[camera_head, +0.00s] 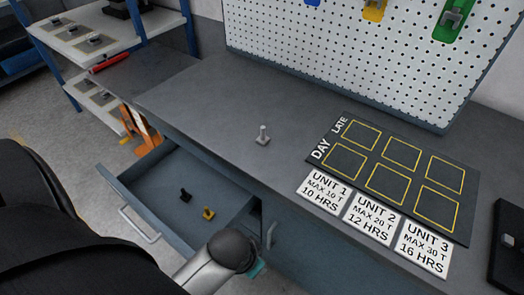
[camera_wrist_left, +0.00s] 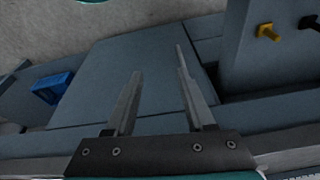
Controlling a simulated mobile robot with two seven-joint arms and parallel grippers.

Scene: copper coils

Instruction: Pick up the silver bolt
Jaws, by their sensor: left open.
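The silver bolt (camera_head: 263,135) stands upright on the grey workbench (camera_head: 205,95), left of the black marked mat. It does not show in the left wrist view. My left gripper (camera_wrist_left: 160,63) is open, with nothing between its two fingers. In the head view my left arm reaches in low over the front of the bench, well below the bolt in the picture. Its fingers are hidden there behind the arm. My right gripper is in neither view.
An open drawer (camera_head: 112,181) holds a black bolt (camera_head: 186,195) and a yellow bolt (camera_head: 208,213). The black mat (camera_head: 408,205) with yellow squares lies to the right, with white unit labels (camera_head: 374,218) before it. A pegboard (camera_head: 340,60) stands behind. The bench around the silver bolt is clear.

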